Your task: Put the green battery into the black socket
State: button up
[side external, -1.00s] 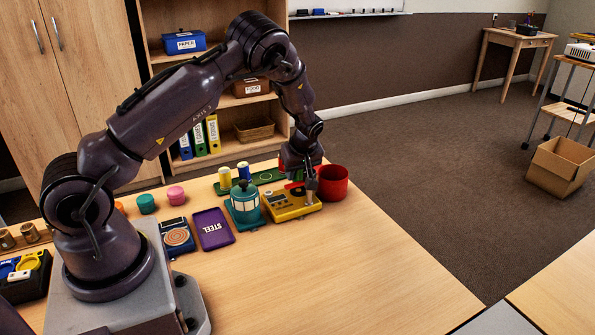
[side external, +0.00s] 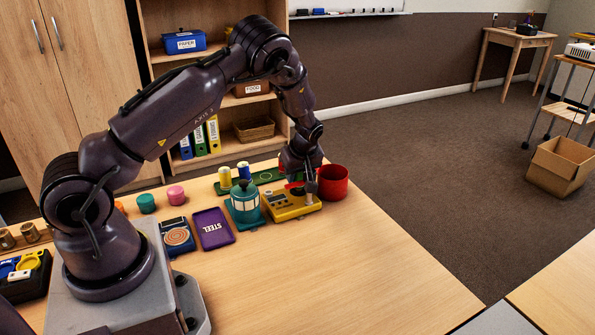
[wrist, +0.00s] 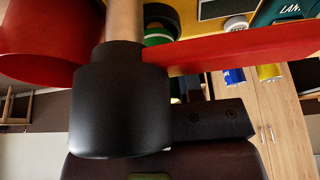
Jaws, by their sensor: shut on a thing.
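The yellow device (side external: 282,208) stands on the table with dark round parts on its top. My gripper (side external: 309,188) is low over its right end. A black socket (wrist: 160,14) shows just beyond the battery. Whether the battery is inside it or only above it, I cannot tell. The fingertips are mostly hidden.
A red bar (wrist: 235,52) crosses close to my gripper. A red cup (side external: 333,183) stands just right of it. A teal lantern-like jar (side external: 244,204) is to the left. Yellow (side external: 225,177) and blue (side external: 243,170) batteries stand behind. The front table is clear.

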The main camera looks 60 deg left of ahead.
jog(key=shift+f, duration=0.45)
jog(key=shift+r, duration=0.15)
jog(key=shift+r, duration=0.65)
jog(key=shift+f, duration=0.7)
dwell(0.7)
jog(key=o, duration=0.7)
jog(key=shift+v, duration=5.45)
